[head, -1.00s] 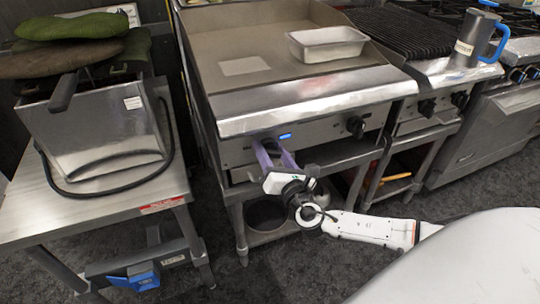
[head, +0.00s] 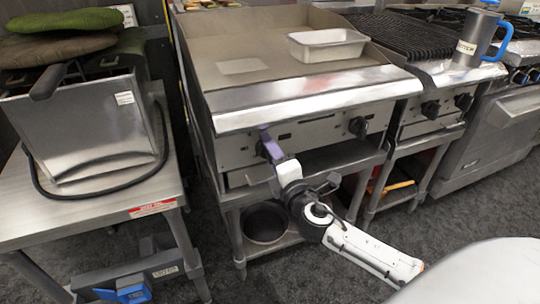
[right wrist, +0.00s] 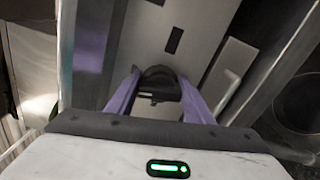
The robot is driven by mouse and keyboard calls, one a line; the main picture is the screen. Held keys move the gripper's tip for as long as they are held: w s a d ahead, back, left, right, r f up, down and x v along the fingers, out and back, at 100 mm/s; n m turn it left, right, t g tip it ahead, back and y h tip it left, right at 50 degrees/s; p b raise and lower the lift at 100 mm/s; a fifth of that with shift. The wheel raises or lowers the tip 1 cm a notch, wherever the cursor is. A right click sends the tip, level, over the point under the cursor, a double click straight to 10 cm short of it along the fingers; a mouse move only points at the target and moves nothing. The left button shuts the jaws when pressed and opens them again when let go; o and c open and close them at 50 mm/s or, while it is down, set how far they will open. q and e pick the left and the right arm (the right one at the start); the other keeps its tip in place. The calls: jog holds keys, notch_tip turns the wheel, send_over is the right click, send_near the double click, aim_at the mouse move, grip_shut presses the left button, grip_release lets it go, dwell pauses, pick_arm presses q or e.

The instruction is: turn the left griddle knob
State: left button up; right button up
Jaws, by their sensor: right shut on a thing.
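The griddle (head: 300,105) stands in the middle of the head view, with a steel front panel below its flat edge. Its left knob (right wrist: 158,76) is dark and sits between the purple fingers of my right gripper (right wrist: 160,98) in the right wrist view. In the head view my right gripper (head: 268,146) reaches the left end of the panel and largely hides this knob. The fingers are shut on the knob. The griddle's right knob (head: 358,127) is black and free. My left gripper is in neither view.
A steel side table (head: 90,218) with a steel box (head: 85,130) stands left. A white pan (head: 328,45) rests on the griddle. A dark pot (head: 266,222) sits on the shelf below. A grill with two knobs and a blue-handled mug (head: 476,38) are at right.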

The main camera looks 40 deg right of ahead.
jog(key=shift+f+m, duration=0.1)
jog(key=shift+m, duration=0.8)
jog(key=shift+b, duration=0.35)
jog(key=shift+m, duration=0.4)
jog(key=o, duration=1)
jog(key=shift+o, duration=0.2)
jog(key=shift+s, duration=0.15)
jog(key=v, duration=1)
